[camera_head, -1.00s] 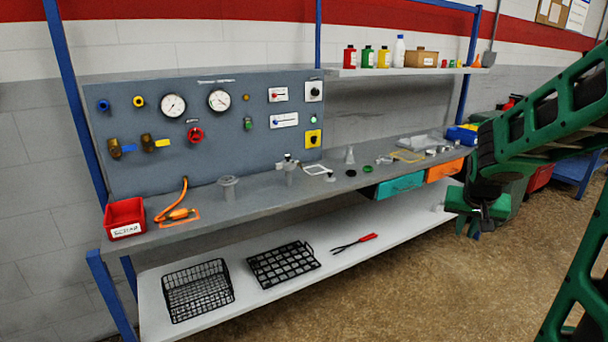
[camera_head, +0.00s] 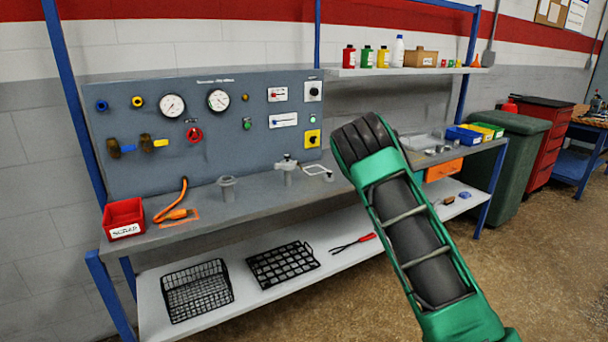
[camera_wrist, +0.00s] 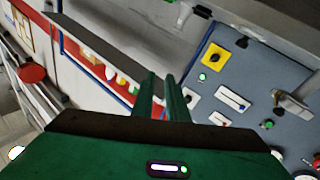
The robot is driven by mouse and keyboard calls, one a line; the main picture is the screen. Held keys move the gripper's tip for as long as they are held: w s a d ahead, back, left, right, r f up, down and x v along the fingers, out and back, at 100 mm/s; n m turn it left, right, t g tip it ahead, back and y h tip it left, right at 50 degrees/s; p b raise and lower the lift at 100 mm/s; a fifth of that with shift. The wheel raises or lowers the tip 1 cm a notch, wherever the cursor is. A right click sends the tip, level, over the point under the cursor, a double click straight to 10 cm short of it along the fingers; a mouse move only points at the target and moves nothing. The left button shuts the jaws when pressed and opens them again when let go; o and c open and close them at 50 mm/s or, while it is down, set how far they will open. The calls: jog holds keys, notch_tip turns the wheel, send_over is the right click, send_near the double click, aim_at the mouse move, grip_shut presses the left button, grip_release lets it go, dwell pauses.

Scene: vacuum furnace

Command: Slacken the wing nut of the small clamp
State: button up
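The small clamp appears to be the metal piece on top of a grey pipe stub (camera_head: 287,168) on the bench, in front of the panel. Its wing nut is too small to make out. In the head view my gripper is hidden behind my raised arm.
Another flanged stub (camera_head: 228,188) stands left on the bench (camera_head: 250,205). The gauge panel (camera_head: 215,150) rises behind. A shelf of bottles (camera_head: 383,57) hangs to the right. My arm covers the bench's right-middle.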

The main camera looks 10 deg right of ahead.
jog(key=w+a+f+n+t+y, duration=0.1)
jog(key=a+f+n+y, duration=0.1)
jog(key=a+y, duration=0.15)
jog(key=w+a+f+n+t+y, duration=0.1)
jog(key=w+a+n+y, duration=0.1)
jog(key=a, duration=0.3)
jog(key=n+g+y, duration=0.2)
jog(key=n+y, duration=0.4)
jog(key=y, duration=0.2)
send_near(300, 165)
jog(key=x, duration=0.2)
jog(key=f+x, duration=0.1)
jog(key=x, duration=0.4)
jog(key=shift+w, duration=0.65)
jog(key=shift+d, duration=0.1)
grip_shut()
